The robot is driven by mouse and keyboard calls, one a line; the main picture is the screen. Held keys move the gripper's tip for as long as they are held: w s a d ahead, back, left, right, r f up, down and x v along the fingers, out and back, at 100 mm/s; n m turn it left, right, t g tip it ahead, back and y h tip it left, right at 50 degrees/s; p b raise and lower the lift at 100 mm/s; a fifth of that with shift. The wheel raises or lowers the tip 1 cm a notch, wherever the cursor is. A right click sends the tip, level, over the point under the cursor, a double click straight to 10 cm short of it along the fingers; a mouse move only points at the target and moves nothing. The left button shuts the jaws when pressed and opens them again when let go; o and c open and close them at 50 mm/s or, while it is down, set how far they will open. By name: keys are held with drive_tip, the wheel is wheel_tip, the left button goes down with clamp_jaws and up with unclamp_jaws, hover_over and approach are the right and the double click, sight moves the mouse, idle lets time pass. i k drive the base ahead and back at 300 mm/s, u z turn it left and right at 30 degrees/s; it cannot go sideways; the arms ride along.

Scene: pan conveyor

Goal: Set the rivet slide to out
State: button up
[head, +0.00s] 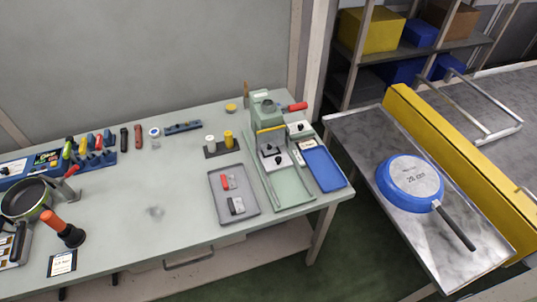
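A green press (264,108) with a red-handled lever (297,107) stands at the right end of the workbench. In front of it a green base with rails (290,192) runs toward the bench's front edge. A light grey carriage with black knobs (275,160), which looks like the rivet slide, sits on the rails near the press. The front part of the base is bare. A yellow bar (270,129) crosses above the carriage's back end. My gripper is not in view.
A grey tray (246,208) with small red and dark parts lies left of the rails, and a blue tray (323,168) lies right. Several tools and a pan (24,203) occupy the bench's left. A blue pan (409,182) lies upside down on the conveyor (380,140).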

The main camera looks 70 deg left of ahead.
sight(277, 159)
drive_tip(key=k, duration=0.4)
drive_tip(key=u, duration=4.05)
drive_tip(key=k, duration=0.3)
drive_tip(key=z, duration=0.55)
